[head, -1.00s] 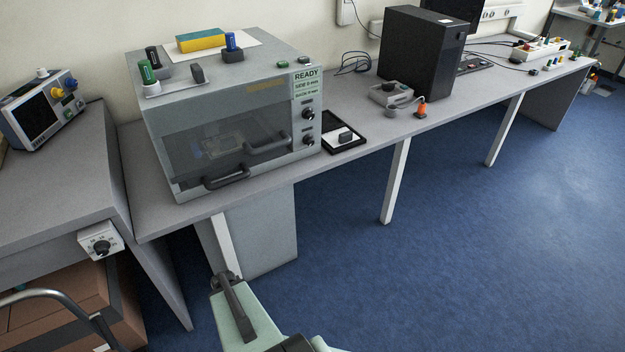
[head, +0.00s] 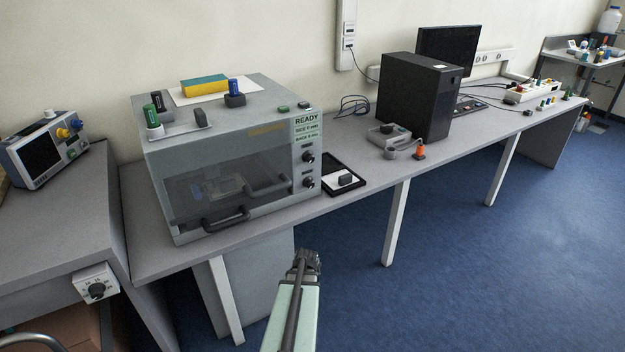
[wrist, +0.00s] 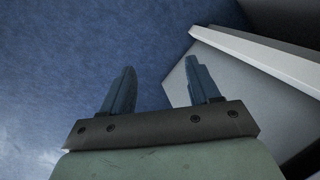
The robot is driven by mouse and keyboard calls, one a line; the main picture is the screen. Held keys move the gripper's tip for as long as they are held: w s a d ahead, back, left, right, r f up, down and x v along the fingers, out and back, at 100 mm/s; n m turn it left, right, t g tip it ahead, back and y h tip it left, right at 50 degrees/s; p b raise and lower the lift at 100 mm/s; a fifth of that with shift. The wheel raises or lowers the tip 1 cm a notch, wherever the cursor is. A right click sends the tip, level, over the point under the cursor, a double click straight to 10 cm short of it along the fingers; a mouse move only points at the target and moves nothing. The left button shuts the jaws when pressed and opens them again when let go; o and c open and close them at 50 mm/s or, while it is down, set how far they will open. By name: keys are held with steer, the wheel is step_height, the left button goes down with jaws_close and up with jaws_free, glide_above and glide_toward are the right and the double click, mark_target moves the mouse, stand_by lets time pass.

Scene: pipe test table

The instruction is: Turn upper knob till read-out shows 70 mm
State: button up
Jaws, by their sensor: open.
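The grey test machine (head: 160,218) stands on the bench at left in the head view. On its right front side are an upper knob (head: 308,157) and a lower knob (head: 308,182), both dark. Above them a green read-out (head: 306,127) shows READY and two smaller lines too small to read surely. My gripper (head: 306,256) is below and in front of the bench edge, apart from the knobs. In the wrist view my gripper (wrist: 158,88) is open and empty, with blue floor and a pale bench leg behind it. The knobs are not in the wrist view.
A black tray (head: 357,168) with a small dark block lies right of the machine. Two curved handles (head: 225,219) stick out from its front. Floor before the bench is clear.

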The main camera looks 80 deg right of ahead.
steer(key=s+d+r+m+t+h, duration=0.25)
steer(key=s+d+r, duration=0.35)
steer(key=d+r, duration=0.3)
steer(key=n+t+h, duration=0.8)
steer(key=h, duration=0.3)
glide_toward(312, 160)
steer(key=s+a, duration=0.2)
steer(key=a, duration=0.2)
steer(key=n, duration=0.5)
steer(key=shift+g, duration=0.25)
steer(key=x, duration=0.9)
steer(key=d+x, duration=0.1)
steer(key=x, duration=0.3)
steer(key=shift+s+d+r, duration=0.15)
steer(key=shift+s+r, duration=0.05)
steer(key=shift+r, duration=0.1)
steer(key=shift+c, duration=0.4)
steer(key=c, duration=1)
steer(key=shift+o, duration=0.2)
